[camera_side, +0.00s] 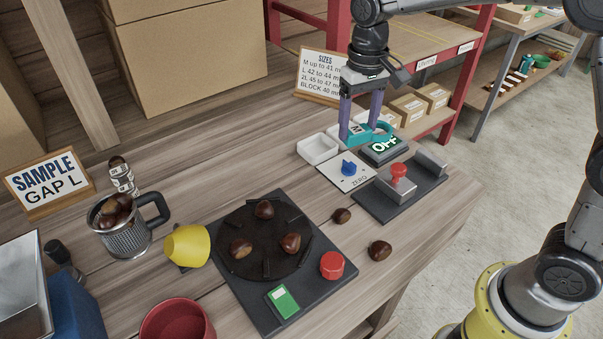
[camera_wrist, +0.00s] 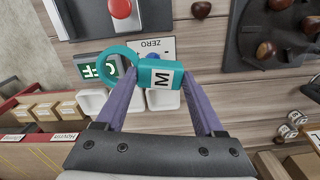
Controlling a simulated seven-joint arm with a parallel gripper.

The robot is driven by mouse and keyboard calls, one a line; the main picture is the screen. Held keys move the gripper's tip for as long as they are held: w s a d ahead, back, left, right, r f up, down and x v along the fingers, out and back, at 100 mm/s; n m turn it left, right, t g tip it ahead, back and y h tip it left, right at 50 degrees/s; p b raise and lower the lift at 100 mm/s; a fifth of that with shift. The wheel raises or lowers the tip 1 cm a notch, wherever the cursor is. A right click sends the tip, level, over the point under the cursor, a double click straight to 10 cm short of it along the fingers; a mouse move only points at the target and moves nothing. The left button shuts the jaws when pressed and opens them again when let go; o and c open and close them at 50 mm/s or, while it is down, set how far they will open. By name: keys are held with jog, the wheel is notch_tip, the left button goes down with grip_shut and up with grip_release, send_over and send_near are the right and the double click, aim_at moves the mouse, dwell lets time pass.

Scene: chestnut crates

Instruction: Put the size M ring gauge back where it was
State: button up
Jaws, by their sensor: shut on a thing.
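The size M ring gauge (camera_side: 380,133) is teal, with a ring at one end and a block-like handle marked M. My gripper (camera_side: 359,128) is shut on the handle, with purple fingers on either side. In the wrist view the gauge (camera_wrist: 110,58) lies across between the fingertips of my gripper (camera_wrist: 160,77), its ring sticking out to the left. In that view it overlaps white trays (camera_wrist: 168,101) and the OFF display (camera_wrist: 92,70). I cannot tell whether it touches anything below.
A white tray (camera_side: 318,149) is left of the gauge. Close by are the ZERO plate (camera_side: 340,181) with a blue knob, the OFF display (camera_side: 380,153) and a red-button device (camera_side: 397,182). The SIZES sign (camera_side: 318,75) stands behind. Loose chestnuts (camera_side: 380,250) lie in front.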

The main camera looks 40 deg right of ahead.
jog(key=s+a+r+n, duration=0.2)
jog(key=s+a+r, duration=0.1)
jog(key=a+r, duration=0.3)
jog(key=shift+w+a+f, duration=1.05)
jog(key=shift+w+f, duration=1.1)
jog(key=shift+f, duration=0.2)
jog(key=shift+w+a+f, duration=1)
jog(key=shift+w+f, duration=1.2)
jog(key=shift+f, duration=0.2)
jog(key=shift+w+a+f, duration=1.05)
jog(key=shift+w+f, duration=1.1)
jog(key=shift+f, duration=0.2)
jog(key=shift+f, duration=0.4)
jog(key=shift+f, duration=0.2)
jog(key=o, duration=1.3)
